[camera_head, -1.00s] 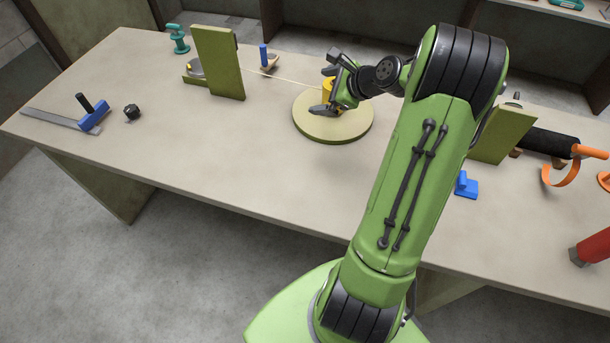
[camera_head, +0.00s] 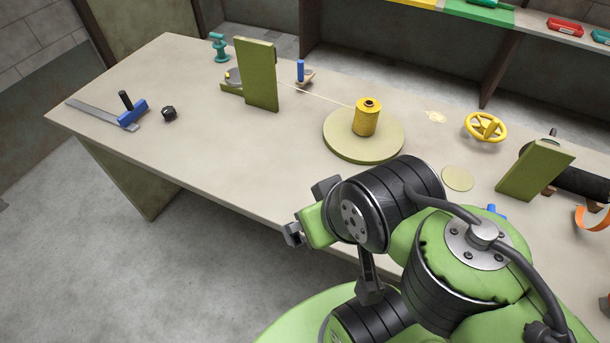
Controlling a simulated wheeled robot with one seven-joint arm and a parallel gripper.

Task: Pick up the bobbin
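The bobbin is most likely the yellow spool (camera_head: 367,117), which stands upright on a round olive disc (camera_head: 338,146) on the workbench. A pale thread runs from it leftward toward an upright olive board (camera_head: 257,75). My gripper (camera_head: 308,211) is near the bench's front edge, in front of and left of the spool, well apart from it. Its two dark fingers stand apart with nothing visible between them, so it looks open and empty.
A yellow handwheel (camera_head: 486,127), a flat round disc (camera_head: 458,178) and a tilted olive board (camera_head: 535,170) are at the right. The bench's left front is clear.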

